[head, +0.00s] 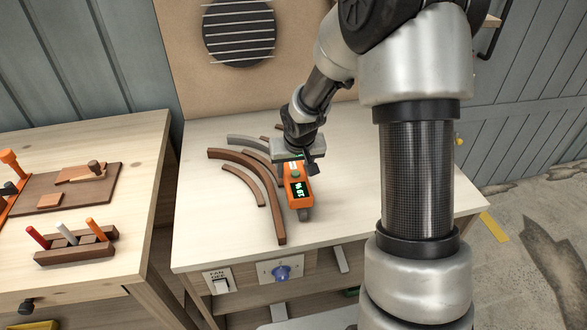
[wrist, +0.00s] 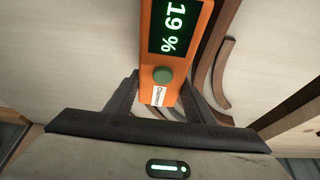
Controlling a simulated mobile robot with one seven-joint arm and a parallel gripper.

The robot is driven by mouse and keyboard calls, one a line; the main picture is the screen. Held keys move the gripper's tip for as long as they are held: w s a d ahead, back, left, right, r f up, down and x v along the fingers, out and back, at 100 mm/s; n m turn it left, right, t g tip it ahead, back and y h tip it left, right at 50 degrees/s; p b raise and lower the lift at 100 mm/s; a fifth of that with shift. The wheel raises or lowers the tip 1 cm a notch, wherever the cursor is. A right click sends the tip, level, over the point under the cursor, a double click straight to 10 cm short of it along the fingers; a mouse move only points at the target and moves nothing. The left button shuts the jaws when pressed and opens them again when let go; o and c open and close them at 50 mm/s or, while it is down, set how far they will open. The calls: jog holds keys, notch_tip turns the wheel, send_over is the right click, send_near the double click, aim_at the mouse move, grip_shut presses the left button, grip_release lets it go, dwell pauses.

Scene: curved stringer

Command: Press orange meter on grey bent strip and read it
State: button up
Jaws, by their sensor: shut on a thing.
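My gripper (head: 298,160) is shut on the orange meter (head: 293,175) and holds it over the bench, to the right of the brown curved strips. In the wrist view the meter (wrist: 175,75) sits between the two fingers, with a green button and a lit display that reads 19 %. The meter's grey end (head: 305,213) points toward the bench front; I cannot tell whether it touches anything. The grey bent strip (head: 245,141) lies at the left rear of the bench, its right end hidden behind my gripper and the meter.
A long brown curved strip (head: 274,208) and a short one (head: 233,173) lie left of the meter. A switch (head: 221,282) and a blue knob (head: 283,272) are on the bench front. Another table (head: 120,225) with tools stands left. The bench's front right is clear.

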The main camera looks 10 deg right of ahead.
jog(key=shift+r+p, duration=2.65)
jog(key=shift+r, duration=0.85)
